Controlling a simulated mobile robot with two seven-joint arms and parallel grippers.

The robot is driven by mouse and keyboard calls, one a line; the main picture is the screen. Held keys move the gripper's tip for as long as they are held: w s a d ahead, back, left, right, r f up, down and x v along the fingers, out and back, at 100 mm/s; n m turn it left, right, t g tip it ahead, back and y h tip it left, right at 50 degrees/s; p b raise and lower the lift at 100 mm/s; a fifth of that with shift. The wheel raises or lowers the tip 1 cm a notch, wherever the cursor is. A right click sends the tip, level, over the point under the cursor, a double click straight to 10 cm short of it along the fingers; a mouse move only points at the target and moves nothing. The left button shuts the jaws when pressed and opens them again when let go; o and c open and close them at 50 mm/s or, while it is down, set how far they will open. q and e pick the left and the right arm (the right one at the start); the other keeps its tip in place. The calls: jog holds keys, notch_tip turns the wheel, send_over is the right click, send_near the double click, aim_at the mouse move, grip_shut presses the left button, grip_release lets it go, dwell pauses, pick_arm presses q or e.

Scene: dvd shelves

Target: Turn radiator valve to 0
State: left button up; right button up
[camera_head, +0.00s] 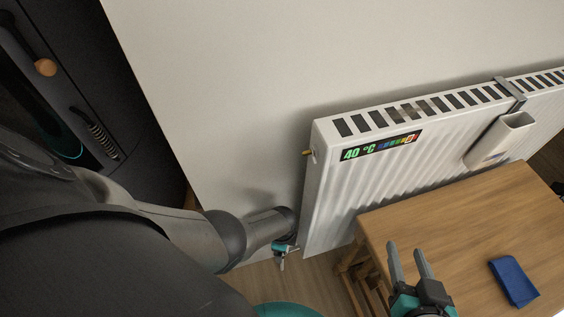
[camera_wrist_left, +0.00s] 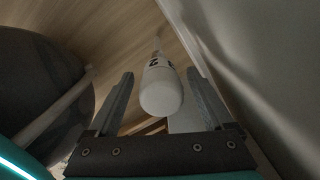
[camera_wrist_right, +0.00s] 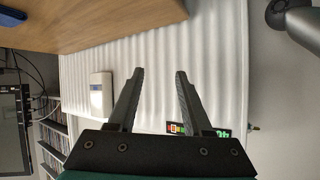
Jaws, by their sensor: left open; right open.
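The white radiator (camera_head: 330,200) stands against the wall, with a display (camera_head: 380,146) reading 40 °C on it. My left gripper (camera_wrist_left: 160,75) is open, with one finger on each side of the valve; contact is unclear. In the head view my left arm reaches the radiator's lower left and the valve is hidden. My right gripper (camera_head: 405,248) is open and empty above the wooden table; it also shows in the right wrist view (camera_wrist_right: 160,72).
The wooden table (camera_head: 400,213) stands in front of the radiator, with a blue folded item (camera_head: 514,281) on it. A white container (camera_head: 502,138) hangs on the radiator. A dark cabinet (camera_head: 100,70) is at the left. Shelves of cases (camera_wrist_right: 52,135) show in the right wrist view.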

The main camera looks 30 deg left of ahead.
pick_arm(q)
jog(key=shift+r+p, duration=0.45)
jog(key=shift+p, duration=0.05)
jog(key=shift+r+p, duration=0.45)
jog(key=shift+r, duration=0.05)
notch_tip(320, 180, up, 4)
jog(key=p, duration=0.3)
jog(key=shift+s+f+p, duration=0.1)
jog(key=shift+f+p, duration=0.05)
jog(key=shift+p, duration=0.15)
pick_arm(e)
jog(key=s+d+f+g+h, duration=0.2)
jog(key=s+d+g+h, duration=0.2)
jog(key=s+d+g, duration=0.3)
pick_arm(q)
jog(key=shift+s+r+p, duration=0.1)
jog(key=shift+r+p, duration=0.8)
jog(key=shift+r, duration=0.05)
pick_arm(e)
jog(key=shift+m+g, duration=0.3)
jog(key=x, duration=0.3)
jog(key=d+x, duration=0.1)
jog(key=x, duration=0.1)
jog(key=shift+s, duration=0.25)
pick_arm(q)
jog(key=shift+d, duration=0.1)
pick_arm(e)
jog(key=shift+f, duration=0.1)
